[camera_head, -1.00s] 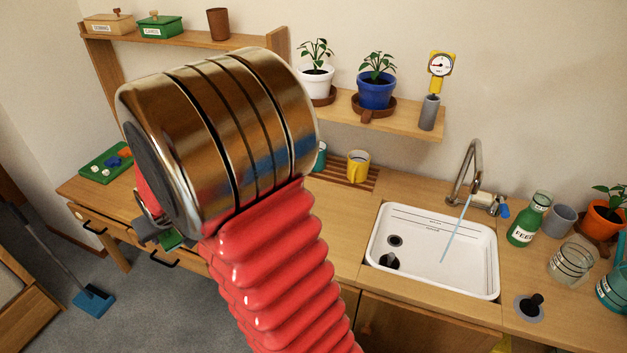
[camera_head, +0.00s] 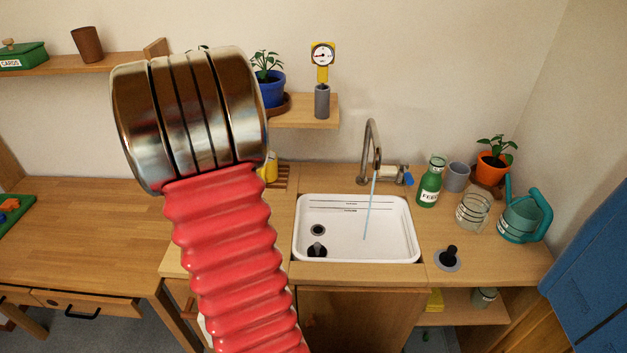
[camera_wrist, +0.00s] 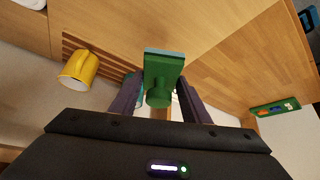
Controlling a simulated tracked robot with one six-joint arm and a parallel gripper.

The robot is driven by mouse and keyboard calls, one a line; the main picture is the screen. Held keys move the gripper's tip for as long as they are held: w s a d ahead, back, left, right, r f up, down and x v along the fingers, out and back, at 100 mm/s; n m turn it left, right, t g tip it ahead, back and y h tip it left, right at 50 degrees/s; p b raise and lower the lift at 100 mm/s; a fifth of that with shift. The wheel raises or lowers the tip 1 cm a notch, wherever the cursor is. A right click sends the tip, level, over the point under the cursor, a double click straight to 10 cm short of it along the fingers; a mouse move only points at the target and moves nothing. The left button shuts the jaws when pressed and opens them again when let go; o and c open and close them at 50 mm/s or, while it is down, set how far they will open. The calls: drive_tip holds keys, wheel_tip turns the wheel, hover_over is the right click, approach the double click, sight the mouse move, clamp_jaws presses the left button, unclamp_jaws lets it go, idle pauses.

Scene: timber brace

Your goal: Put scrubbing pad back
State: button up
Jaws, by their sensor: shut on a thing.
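The scrubbing pad (camera_wrist: 164,66) is a green block with a round knob handle and a pale blue-green face. In the wrist view my gripper (camera_wrist: 160,98) is shut on it, with one dark finger on each side of the knob. The pad appears held clear of the wooden worktop. In the head view my red ribbed arm and its metal joint hide the gripper and the pad. The white sink (camera_head: 400,252) is right of my arm, with water running from the tap (camera_head: 373,140).
A green bottle (camera_head: 430,184), glass jar (camera_head: 473,209) and teal watering can (camera_head: 522,220) crowd the counter right of the sink. A lower shelf (camera_head: 465,297) holds a yellow item and a jar. The left worktop is largely clear.

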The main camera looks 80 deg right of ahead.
drive_tip(key=s+d+m+g, duration=0.1)
drive_tip(key=s+d+m, duration=0.1)
drive_tip(key=s+d, duration=0.3)
drive_tip(key=s+d+r+m+g+h, duration=0.1)
drive_tip(key=s+d, duration=0.5)
drive_tip(key=s, duration=0.7)
drive_tip(key=s+d+r+m, duration=0.1)
drive_tip(key=s+d+m, duration=0.1)
drive_tip(key=s+d, duration=0.3)
drive_tip(key=s, duration=0.4)
drive_tip(key=shift+d+m+g, duration=0.2)
drive_tip(key=shift+m+g, duration=0.1)
drive_tip(key=shift+g, duration=0.1)
drive_tip(key=shift+f, duration=0.1)
wheel_tip(320, 180, down, 13)
drive_tip(key=shift+w+d+f, duration=0.1)
drive_tip(key=shift+w+d, duration=0.25)
drive_tip(key=shift+d, duration=1.15)
drive_tip(key=shift+w+d+f, duration=0.1)
drive_tip(key=shift+w+d, duration=0.3)
drive_tip(key=shift+d, duration=1.05)
drive_tip(key=shift+w+d+f, duration=0.1)
drive_tip(key=shift+w+d, duration=0.25)
drive_tip(key=shift+d, duration=1.15)
